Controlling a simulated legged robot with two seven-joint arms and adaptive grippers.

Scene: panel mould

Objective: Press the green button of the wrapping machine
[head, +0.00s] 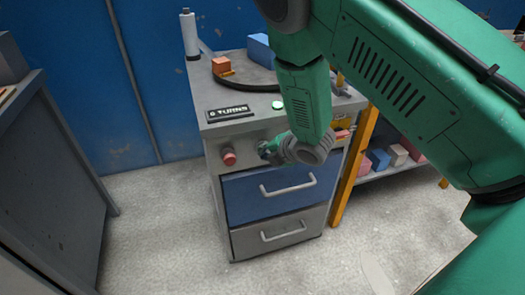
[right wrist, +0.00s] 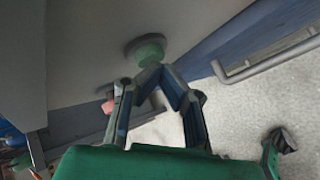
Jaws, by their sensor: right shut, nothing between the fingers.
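The wrapping machine (head: 215,185) is a grey cabinet with a control front. Its green button (right wrist: 150,52) shows in the right wrist view as a round green cap on a grey collar. In the head view my right gripper (head: 266,150) covers the place of that button. The right gripper is shut and empty, its fingertips (right wrist: 152,76) just in front of the green cap. I cannot tell whether they touch it. The red button (head: 229,157) is to the left of the gripper. My left gripper is not seen in the head view.
A lit green lamp (head: 277,105) and a "0 TURNS" display (head: 230,113) are on the machine top. An orange block (head: 221,64) rests there. Below are a blue drawer (head: 245,199) and a grey drawer (head: 262,238) with handles. A shelf with blocks (head: 379,160) stands right; floor is clear in front.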

